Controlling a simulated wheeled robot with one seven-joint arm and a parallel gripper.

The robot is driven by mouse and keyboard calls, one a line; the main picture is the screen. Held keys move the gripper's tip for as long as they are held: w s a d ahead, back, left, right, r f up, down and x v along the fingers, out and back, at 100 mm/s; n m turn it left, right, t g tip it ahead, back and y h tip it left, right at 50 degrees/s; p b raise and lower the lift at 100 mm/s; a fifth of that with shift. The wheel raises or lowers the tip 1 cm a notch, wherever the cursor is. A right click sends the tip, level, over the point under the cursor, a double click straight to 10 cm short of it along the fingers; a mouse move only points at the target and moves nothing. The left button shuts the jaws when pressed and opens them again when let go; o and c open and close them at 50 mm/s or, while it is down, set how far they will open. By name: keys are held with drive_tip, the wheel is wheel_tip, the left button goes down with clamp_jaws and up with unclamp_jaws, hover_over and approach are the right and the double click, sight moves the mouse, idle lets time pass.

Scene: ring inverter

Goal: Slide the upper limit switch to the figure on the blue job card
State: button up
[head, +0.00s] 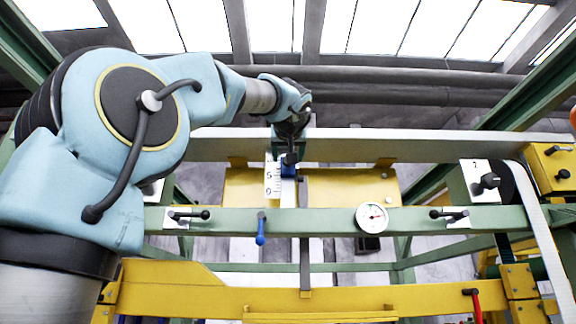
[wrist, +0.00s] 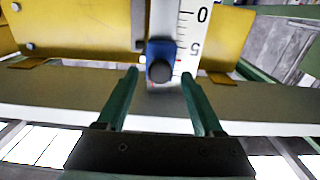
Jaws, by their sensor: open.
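The limit switch is a blue slider (wrist: 157,50) with a round black knob (wrist: 160,70), on a rail beside a white scale (wrist: 190,28). The slider is near the 5 end of the visible part. In the head view the blue slider (head: 288,170) and scale (head: 272,181) are partly hidden by my gripper (head: 290,155). No blue job card is visible.
A yellow panel (head: 345,188) lies behind the rail. A green crossbar (head: 325,221) in front carries a blue lever (head: 260,230), a dial gauge (head: 372,217) and black handles (head: 450,214). A beige beam (head: 400,147) runs behind my gripper.

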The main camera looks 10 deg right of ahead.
drive_tip(key=s+a+b, duration=0.1)
drive_tip(key=s+b, duration=0.2)
drive_tip(key=s, duration=0.4)
drive_tip(key=shift+s+a, duration=0.2)
drive_tip(key=shift+s, duration=0.1)
drive_tip(key=shift+s, duration=0.1)
